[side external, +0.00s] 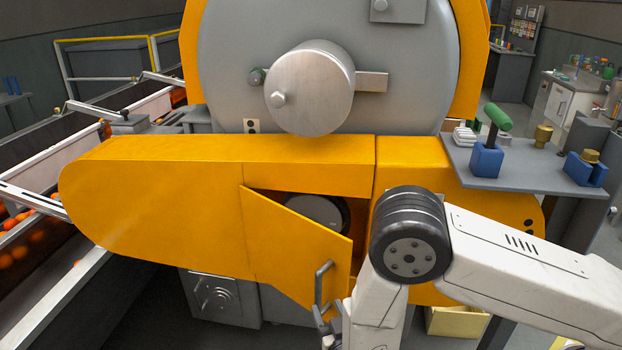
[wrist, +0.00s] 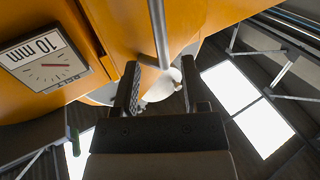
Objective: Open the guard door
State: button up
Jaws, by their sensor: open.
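The orange guard door (side external: 295,245) is partly open in the side view. It is hinged on its left, with its right edge swung outward. A dark opening behind it shows part of a grey round wheel (side external: 318,211). The grey bar handle (side external: 321,284) stands on the door near its free edge. My gripper (side external: 331,322) is at the lower end of the handle, partly hidden by my arm. In the wrist view my gripper (wrist: 160,78) is open, and the handle (wrist: 159,35) runs down toward the gap between the fingers. Whether they touch it is unclear.
The orange housing (side external: 150,200) surrounds the opening, with a large grey drum (side external: 420,70) above. A shelf (side external: 530,172) with blue holders is at right. A conveyor with oranges (side external: 15,245) is at left. A 10 mm dial gauge (wrist: 45,62) shows in the wrist view.

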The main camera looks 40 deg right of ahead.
aim_at(320, 291)
jog(key=shift+x, duration=3.35)
grip_shut()
